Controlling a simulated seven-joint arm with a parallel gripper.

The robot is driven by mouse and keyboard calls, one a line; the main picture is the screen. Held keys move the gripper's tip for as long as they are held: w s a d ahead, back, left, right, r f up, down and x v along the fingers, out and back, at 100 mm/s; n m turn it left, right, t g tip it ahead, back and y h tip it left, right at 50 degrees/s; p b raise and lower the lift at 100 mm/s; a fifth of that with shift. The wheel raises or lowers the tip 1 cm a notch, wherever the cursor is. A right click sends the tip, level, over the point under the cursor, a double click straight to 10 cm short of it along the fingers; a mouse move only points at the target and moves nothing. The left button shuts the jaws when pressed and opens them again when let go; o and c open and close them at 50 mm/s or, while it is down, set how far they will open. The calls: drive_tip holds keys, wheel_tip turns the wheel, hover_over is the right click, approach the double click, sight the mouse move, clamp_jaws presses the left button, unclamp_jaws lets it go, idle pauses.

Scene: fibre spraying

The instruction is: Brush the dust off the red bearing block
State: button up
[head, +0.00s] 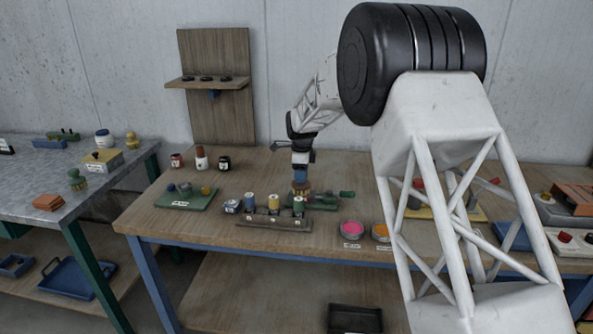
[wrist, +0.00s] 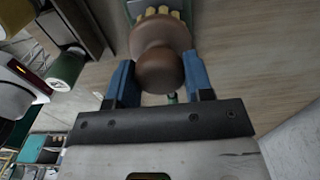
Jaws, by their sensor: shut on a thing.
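My gripper (head: 300,172) points down over the middle of the wooden table. Its blue fingers are shut on a brush (head: 301,190) with pale bristles. In the wrist view, the brush's round brown wooden knob (wrist: 160,70) sits between the fingers (wrist: 160,84), with yellowish bristles beyond it. The brush is close to a green fixture (head: 326,201); whether the bristles touch it I cannot tell. A red part (head: 418,183) shows partly behind my arm's lattice, near a yellow board. I cannot tell whether it is the red bearing block.
A rack (head: 273,221) of colored cylinders stands in front of my gripper. Pink (head: 351,228) and orange (head: 381,232) dishes lie to its right. A green tray (head: 186,197) and small jars stand left. A shelf panel (head: 215,85) rises behind. My arm hides part of the right side.

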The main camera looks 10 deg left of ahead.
drive_tip(key=shift+d, duration=0.9)
drive_tip(key=shift+d+r, duration=0.1)
drive_tip(key=shift+d, duration=0.65)
drive_tip(key=shift+d+f, duration=0.2)
drive_tip(key=shift+a+r, duration=0.15)
drive_tip(key=shift+a, duration=2.65)
drive_tip(key=shift+r, duration=4)
